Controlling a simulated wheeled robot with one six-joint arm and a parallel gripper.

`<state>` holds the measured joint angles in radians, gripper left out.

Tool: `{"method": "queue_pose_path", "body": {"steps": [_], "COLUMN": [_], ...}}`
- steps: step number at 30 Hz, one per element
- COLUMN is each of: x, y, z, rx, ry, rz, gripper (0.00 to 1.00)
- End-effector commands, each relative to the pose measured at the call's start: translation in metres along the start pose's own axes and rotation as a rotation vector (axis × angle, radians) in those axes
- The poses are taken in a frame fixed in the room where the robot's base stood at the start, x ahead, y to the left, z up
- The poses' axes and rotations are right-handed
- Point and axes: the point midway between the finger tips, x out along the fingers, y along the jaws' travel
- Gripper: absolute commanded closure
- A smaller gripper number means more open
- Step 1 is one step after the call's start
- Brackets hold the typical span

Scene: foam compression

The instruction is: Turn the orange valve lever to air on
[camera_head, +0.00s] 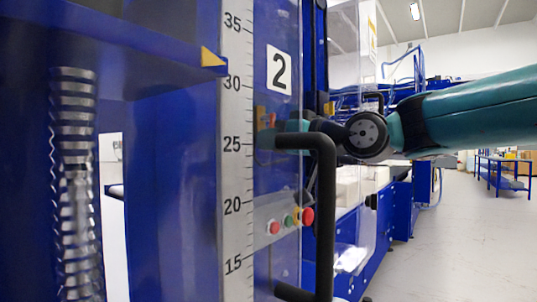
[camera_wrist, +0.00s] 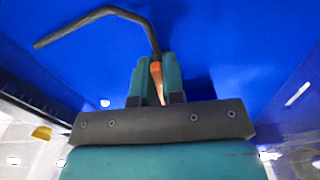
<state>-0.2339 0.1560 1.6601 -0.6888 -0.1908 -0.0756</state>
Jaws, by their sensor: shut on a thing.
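The orange valve lever (camera_wrist: 157,78) shows in the wrist view as a narrow orange strip between the two teal fingers of my gripper (camera_wrist: 157,85). The fingers are shut on it, one on each side. A dark bent rod or hose (camera_wrist: 110,12) runs from beside the lever up and to the left across a blue panel. In the head view my gripper (camera_head: 292,127) is at the blue machine beside the number 2 panel, partly hidden behind a black handle. The lever cannot be made out clearly there, and its air on marking is not visible.
A black bar handle (camera_head: 326,220) stands in front of the blue machine. Red and green buttons (camera_head: 290,220) sit below my gripper. A ruler scale (camera_head: 236,150) and a metal spring (camera_head: 76,190) are at the left. Open floor (camera_head: 465,240) lies at the right.

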Motion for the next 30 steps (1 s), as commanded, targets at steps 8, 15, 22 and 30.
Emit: {"method": "queue_pose_path", "body": {"steps": [8,15,22,30], "x": [0.0000,0.0000,0.0000,0.0000], "y": [0.0033,0.0038,0.0038,0.0038], "z": [0.0009,-0.0004,-0.0006,-0.0006], "rx": [-0.081,-0.097,-0.097,-0.096], "ry": [0.000,0.000,0.000,0.000], "rz": [-0.001,-0.001,-0.001,-0.001], "gripper": [1.00,1.00,1.00,0.65]}}
